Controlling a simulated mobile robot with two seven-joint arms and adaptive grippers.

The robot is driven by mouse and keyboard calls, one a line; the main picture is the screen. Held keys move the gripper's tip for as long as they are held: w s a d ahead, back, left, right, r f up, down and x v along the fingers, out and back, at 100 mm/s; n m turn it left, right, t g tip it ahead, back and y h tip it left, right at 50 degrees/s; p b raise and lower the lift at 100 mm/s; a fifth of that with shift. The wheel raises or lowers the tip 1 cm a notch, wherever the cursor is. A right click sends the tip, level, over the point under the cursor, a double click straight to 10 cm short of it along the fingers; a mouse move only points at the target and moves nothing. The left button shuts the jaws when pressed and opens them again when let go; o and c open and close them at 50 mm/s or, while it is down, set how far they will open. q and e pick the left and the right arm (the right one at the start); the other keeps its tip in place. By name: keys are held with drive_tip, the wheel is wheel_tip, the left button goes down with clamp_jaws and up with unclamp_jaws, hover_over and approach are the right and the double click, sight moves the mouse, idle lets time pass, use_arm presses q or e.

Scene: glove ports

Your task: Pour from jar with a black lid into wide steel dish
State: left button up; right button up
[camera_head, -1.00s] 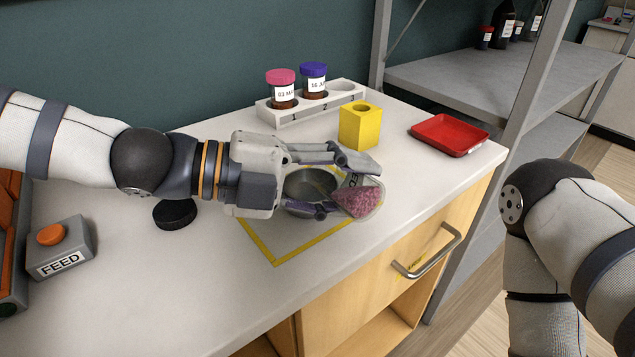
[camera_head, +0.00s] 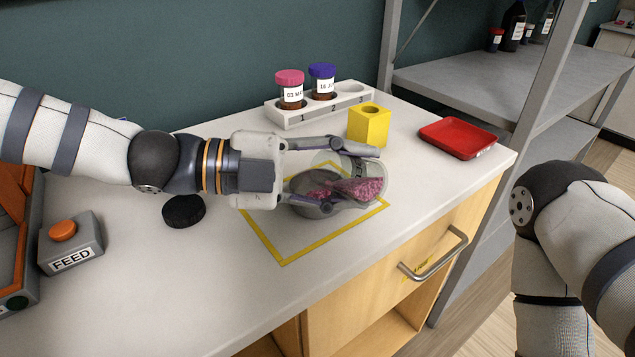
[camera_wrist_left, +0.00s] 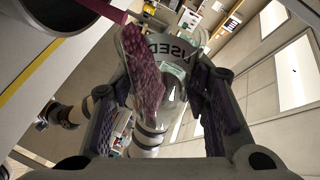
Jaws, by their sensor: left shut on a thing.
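My left gripper (camera_head: 352,176) is shut on a clear jar (camera_head: 376,178) and holds it tipped over the wide steel dish (camera_head: 312,206). Pink-red granular contents (camera_head: 358,188) lie along the jar's lower side, and some pink shows in the dish. In the left wrist view the jar (camera_wrist_left: 172,85) is between the two fingers, with part of a label reading "USED". A stream of pink material (camera_wrist_left: 107,10) leaves its mouth toward the dish rim (camera_wrist_left: 50,15). The black lid (camera_head: 183,211) lies off the jar on the counter, left of the dish. My right gripper is out of view.
A yellow outline (camera_head: 283,262) surrounds the dish area. Behind stand a white rack (camera_head: 284,121) with pink-capped and purple-capped jars, a yellow block (camera_head: 369,127) and a red tray (camera_head: 457,137). A FEED button box (camera_head: 72,248) sits at left. The front-left counter is clear.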

use_arm(q)
drive_tip(key=shift+w+a+r+n+h, duration=0.15)
drive_tip(key=shift+w+r+n+h, duration=0.1)
drive_tip(key=shift+n+h, duration=0.25)
idle(0.4)
drive_tip(key=shift+w+a+r+n, duration=0.2)
drive_tip(key=shift+w+n, duration=0.05)
drive_tip(key=shift+n, duration=0.45)
drive_tip(key=shift+w+n+h, duration=0.1)
drive_tip(key=shift+n+h, duration=0.2)
drive_tip(key=shift+h, duration=0.1)
idle(2.3)
